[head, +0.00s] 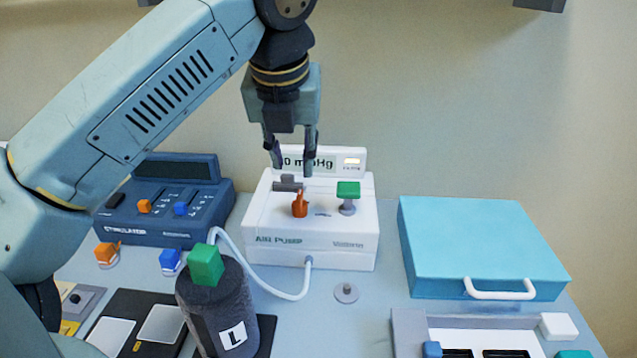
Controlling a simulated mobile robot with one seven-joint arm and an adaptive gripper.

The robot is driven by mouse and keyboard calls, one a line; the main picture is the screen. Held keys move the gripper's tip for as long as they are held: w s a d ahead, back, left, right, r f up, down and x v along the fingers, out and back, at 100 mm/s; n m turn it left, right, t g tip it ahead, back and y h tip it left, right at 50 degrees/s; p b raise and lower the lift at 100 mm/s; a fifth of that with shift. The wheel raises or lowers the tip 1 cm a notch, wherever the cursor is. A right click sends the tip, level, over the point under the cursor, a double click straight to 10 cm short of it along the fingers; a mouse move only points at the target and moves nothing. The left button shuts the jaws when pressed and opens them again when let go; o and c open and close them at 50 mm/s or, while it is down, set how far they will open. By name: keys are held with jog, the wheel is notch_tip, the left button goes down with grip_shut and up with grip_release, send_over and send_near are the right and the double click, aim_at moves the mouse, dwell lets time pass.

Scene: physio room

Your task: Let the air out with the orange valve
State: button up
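The white air pump (270,240) stands on the table against the wall. Its orange valve (300,206) sticks up from the top, left of a green knob (348,189) on a grey stem. A grey bar-shaped part (286,184) lies just behind the valve. The pump's display (343,162) ends in "0 mmHg"; my fingers cover part of it, so the full number cannot be read. My gripper (292,165) points down above the pump, fingers apart and nothing between them. Its tips appear a little above and behind the orange valve, not touching it.
A white hose (288,295) runs from the pump to a dark cuff roll (215,305) marked L with a green block (206,264). A blue stimulator (165,215) stands left. A light blue case (475,240) and a grey tray (408,330) are at right.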

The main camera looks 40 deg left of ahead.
aim_at(300, 196)
jog(key=p+x, duration=0.2)
jog(key=x, duration=0.8)
jog(key=shift+d, duration=0.1)
jog(key=shift+r, duration=0.1)
jog(key=shift+c, duration=0.4)
grip_shut()
